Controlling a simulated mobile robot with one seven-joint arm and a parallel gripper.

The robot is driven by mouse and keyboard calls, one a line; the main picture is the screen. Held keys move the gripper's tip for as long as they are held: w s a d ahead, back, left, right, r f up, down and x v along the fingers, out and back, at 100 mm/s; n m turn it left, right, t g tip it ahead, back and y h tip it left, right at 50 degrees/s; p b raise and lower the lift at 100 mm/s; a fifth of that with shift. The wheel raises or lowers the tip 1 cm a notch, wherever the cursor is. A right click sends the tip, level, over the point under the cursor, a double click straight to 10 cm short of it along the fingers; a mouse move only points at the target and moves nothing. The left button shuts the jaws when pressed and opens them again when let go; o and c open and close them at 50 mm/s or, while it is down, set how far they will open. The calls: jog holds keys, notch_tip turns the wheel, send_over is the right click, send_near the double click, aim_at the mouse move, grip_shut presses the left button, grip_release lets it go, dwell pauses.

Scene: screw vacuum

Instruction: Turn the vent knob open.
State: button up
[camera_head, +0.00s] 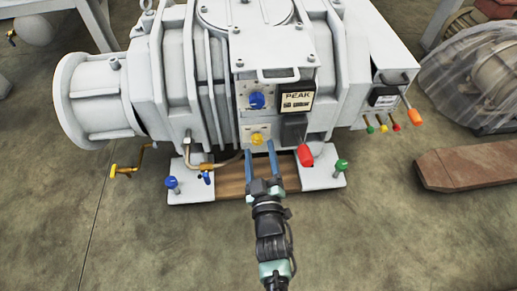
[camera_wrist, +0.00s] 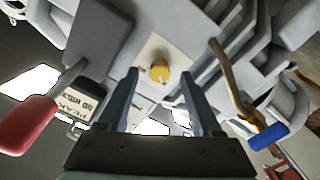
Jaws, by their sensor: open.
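A yellow knob (camera_head: 257,138) sits on a pale plate low on the front of the grey vacuum pump (camera_head: 205,70). A blue knob (camera_head: 256,100) is on another plate above it. I cannot read a label that tells which is the vent knob. My gripper (camera_head: 259,148) is open, its two blue-grey fingers pointing at the yellow knob from the front. In the wrist view the yellow knob (camera_wrist: 160,71) shows between the spread fingers (camera_wrist: 173,55), nearer the left one. The gap between knob and fingers in depth is hard to judge.
A red-handled lever (camera_head: 306,155) and a dark box (camera_head: 293,129) are close to the right of the fingers. A bent brass pipe (camera_head: 205,165) with a blue handle (camera_head: 206,177) is to the left. The floor in front is clear.

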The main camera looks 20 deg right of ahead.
aim_at(258, 143)
jog(key=shift+b+x, duration=0.35)
jog(key=shift+x, duration=1.15)
grip_shut()
